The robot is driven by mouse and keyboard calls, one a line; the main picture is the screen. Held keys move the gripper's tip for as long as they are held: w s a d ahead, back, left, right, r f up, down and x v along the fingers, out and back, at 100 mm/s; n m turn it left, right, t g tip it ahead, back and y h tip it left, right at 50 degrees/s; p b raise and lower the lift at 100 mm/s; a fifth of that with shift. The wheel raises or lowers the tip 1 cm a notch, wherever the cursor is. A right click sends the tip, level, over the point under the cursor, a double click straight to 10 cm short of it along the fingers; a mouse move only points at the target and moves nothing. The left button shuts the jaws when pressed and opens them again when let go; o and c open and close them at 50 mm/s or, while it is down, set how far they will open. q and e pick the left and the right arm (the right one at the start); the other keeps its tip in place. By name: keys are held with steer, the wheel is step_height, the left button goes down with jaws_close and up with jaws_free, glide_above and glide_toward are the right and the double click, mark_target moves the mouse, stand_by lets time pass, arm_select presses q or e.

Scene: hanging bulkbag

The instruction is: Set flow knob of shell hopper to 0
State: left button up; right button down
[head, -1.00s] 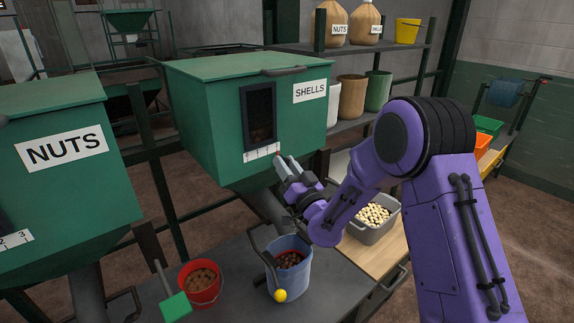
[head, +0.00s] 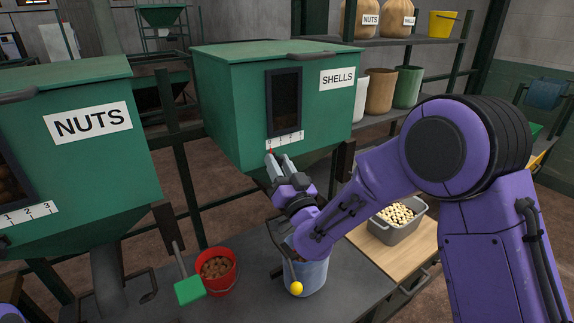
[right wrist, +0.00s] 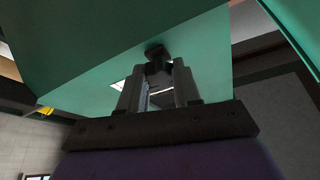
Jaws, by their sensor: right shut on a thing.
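The green shell hopper (head: 225,105) hangs in the middle of the head view, labelled SHELLS. Its white number scale (head: 287,141) sits below a dark window. A small red pointer (head: 270,149) shows at the scale's left end, by the 0. My right gripper (head: 276,160) is just below that end, shut on the flow knob, which its fingers mostly hide in the head view. My left gripper is not in view.
The green NUTS hopper (head: 85,165) is at left. A grey bin (head: 398,225) sits on a wooden top at right.

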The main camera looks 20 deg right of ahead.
steer(key=c, duration=1.1)
jaws_free()
steer(key=shift+a, duration=0.15)
steer(key=shift+c, duration=0.2)
steer(key=o, duration=0.4)
steer(key=shift+a, duration=0.15)
steer(key=shift+c, duration=0.2)
steer(key=shift+a, duration=0.1)
steer(key=b+v, duration=0.5)
steer(key=v, duration=0.5)
steer(key=shift+s, duration=0.3)
steer(key=shift+f, duration=0.1)
